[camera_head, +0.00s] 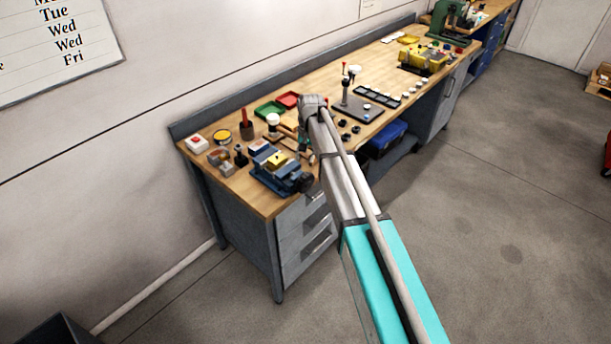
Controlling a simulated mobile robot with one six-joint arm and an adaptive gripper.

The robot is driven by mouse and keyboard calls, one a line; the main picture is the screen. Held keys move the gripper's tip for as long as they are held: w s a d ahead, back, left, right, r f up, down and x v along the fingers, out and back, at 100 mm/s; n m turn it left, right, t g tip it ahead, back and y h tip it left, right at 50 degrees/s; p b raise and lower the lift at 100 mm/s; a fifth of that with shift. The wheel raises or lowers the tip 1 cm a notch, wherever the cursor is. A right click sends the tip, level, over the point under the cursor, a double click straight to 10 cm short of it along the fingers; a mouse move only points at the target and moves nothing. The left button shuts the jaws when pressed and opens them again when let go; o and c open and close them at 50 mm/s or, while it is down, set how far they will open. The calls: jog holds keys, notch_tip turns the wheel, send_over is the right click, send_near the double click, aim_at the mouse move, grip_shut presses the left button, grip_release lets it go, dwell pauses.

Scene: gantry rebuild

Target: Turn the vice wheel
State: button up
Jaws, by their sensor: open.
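A blue vice (272,177) stands at the near left end of the wooden workbench, by its front edge. A yellow block (277,160) shows at its top. A dark round part, which looks like the vice wheel (306,183), sits at the vice's right end, facing the aisle. My arm reaches in from the lower right to above the bench. My gripper (304,142) hangs below the arm's end, behind and above the wheel and apart from it. It is open. Its fingertips are small and partly hidden by my arm.
Left of the vice are a red button box (197,144), a yellow-topped tin (222,137) and small metal parts. A black stand (357,108) is to the right. The floor in front is clear.

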aim_at(305, 174)
notch_tip(305, 174, up, 3)
jog(key=m+t+h+p, duration=0.1)
jog(key=m+p, duration=0.1)
jog(key=m, duration=0.5)
jog(key=shift+f, duration=0.1)
jog(key=shift+w, duration=0.1)
jog(key=shift+f, duration=0.2)
notch_tip(305, 174, down, 13)
jog(key=b, duration=1.3)
jog(key=shift+f, duration=0.2)
jog(key=shift+c, duration=0.2)
grip_shut()
